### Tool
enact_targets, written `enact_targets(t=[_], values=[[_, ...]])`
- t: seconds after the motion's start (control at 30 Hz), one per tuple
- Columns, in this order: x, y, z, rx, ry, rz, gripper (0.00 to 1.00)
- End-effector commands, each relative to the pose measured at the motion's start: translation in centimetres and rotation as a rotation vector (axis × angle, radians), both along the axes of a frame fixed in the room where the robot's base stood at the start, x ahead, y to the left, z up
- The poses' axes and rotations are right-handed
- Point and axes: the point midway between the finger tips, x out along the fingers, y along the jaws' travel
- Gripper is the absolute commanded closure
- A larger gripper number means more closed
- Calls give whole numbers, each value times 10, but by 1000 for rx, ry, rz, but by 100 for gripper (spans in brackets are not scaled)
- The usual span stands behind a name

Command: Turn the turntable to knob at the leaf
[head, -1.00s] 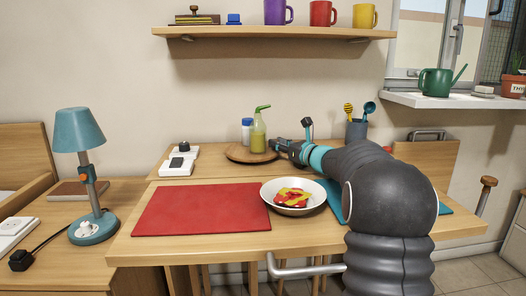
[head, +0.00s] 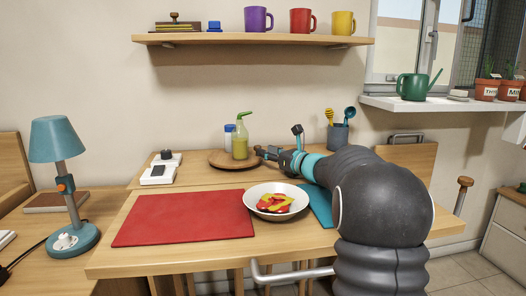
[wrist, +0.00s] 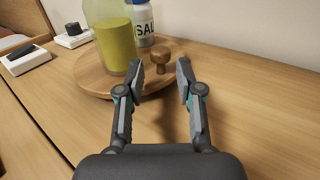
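The turntable (head: 217,160) is a round wooden disc on the table by the wall. It also shows in the wrist view (wrist: 91,74). A small wooden knob (wrist: 157,58) stands near its right edge in that view. A bottle of yellow-green liquid (head: 240,146) with a green spout and a white-and-blue salt jar (head: 229,135) stand on the disc. My gripper (wrist: 160,73) is open, its two fingertips apart on either side of the line to the knob. The knob appears just beyond the tips, with nothing held. I cannot make out a leaf marking.
A white bowl of food (head: 275,205) and a red mat (head: 185,221) lie in front. A white switch box (head: 160,172) is left of the turntable. A utensil cup (head: 338,135) stands behind my arm. Bare table lies right of the turntable (wrist: 250,95).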

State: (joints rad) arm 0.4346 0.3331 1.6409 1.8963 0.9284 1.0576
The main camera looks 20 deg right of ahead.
Motion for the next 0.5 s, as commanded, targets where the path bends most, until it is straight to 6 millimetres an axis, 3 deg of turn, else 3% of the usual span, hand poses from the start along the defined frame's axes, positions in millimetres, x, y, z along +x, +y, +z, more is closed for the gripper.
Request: enact_targets(t=[0.2,0.5], values=[[-29,-14,0,0,0,-2,64],[-39,-17,0,0,0,0,64]])
